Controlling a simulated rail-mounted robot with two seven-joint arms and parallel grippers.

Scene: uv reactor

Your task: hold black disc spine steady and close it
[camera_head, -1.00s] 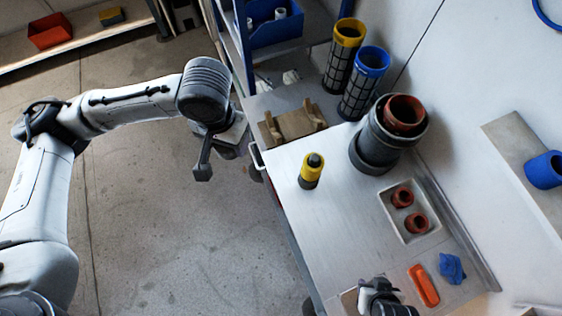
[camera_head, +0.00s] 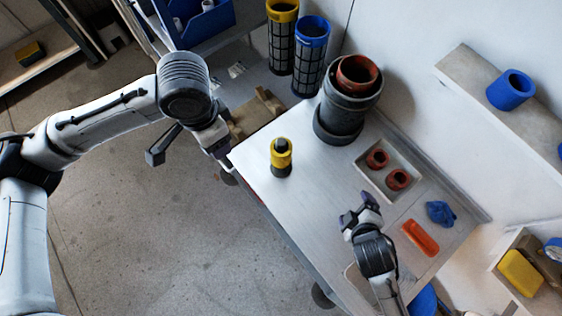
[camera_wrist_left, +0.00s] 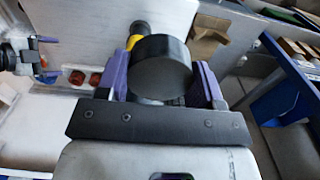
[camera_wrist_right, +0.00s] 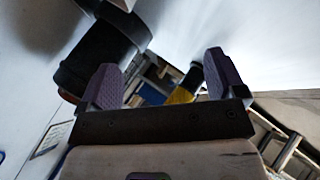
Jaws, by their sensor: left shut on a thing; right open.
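In the left wrist view a black disc (camera_wrist_left: 162,66), thick like a short cylinder, sits between the purple fingers of my left gripper (camera_wrist_left: 162,88). The gripper is shut on it. In the head view my left gripper (camera_head: 216,146) is at the left edge of the workbench, and the disc cannot be made out there. My right gripper (camera_head: 358,208) is over the bench, apart from the disc. Its two fingers stand apart with nothing between them in the right wrist view (camera_wrist_right: 163,78). No spine can be made out on the disc.
A yellow-and-black bottle (camera_head: 281,158) stands on the bench (camera_head: 305,215) between my grippers. Behind are a large grey pipe (camera_head: 338,130), yellow-topped and blue-topped mesh cylinders, and a tray (camera_head: 372,183) with red rings. An orange piece (camera_head: 420,238) and blue cloth (camera_head: 440,213) lie at right.

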